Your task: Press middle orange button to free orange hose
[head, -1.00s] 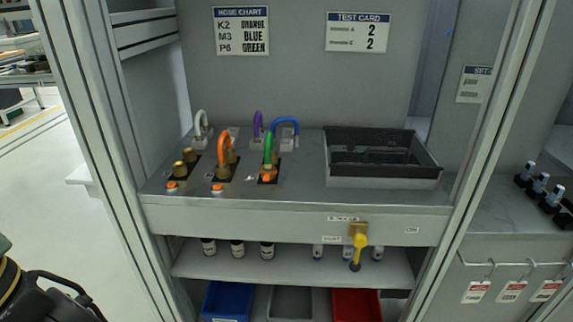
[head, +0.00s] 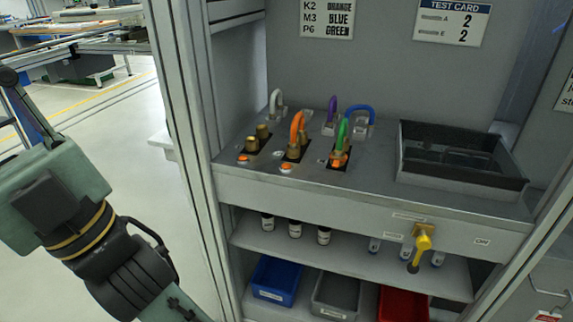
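The middle orange button (head: 287,168) sits on the grey bench top, just in front of the middle dark plate with brass fittings. The orange hose (head: 297,126) arches up from this plate, its end seated at a brass fitting (head: 293,153). Another orange button (head: 243,159) lies to the left, in front of a plate with two bare brass fittings. The green hose (head: 341,135) stands on the right plate, with orange at its base. My arm is at the left, well apart from the bench. My gripper's fingers are not in the picture.
A black tray (head: 462,184) stands on the bench at the right. A yellow valve handle (head: 422,245) sticks out from the front panel. White, purple and blue hoses stand behind. A frame post (head: 191,120) stands between my arm and the bench.

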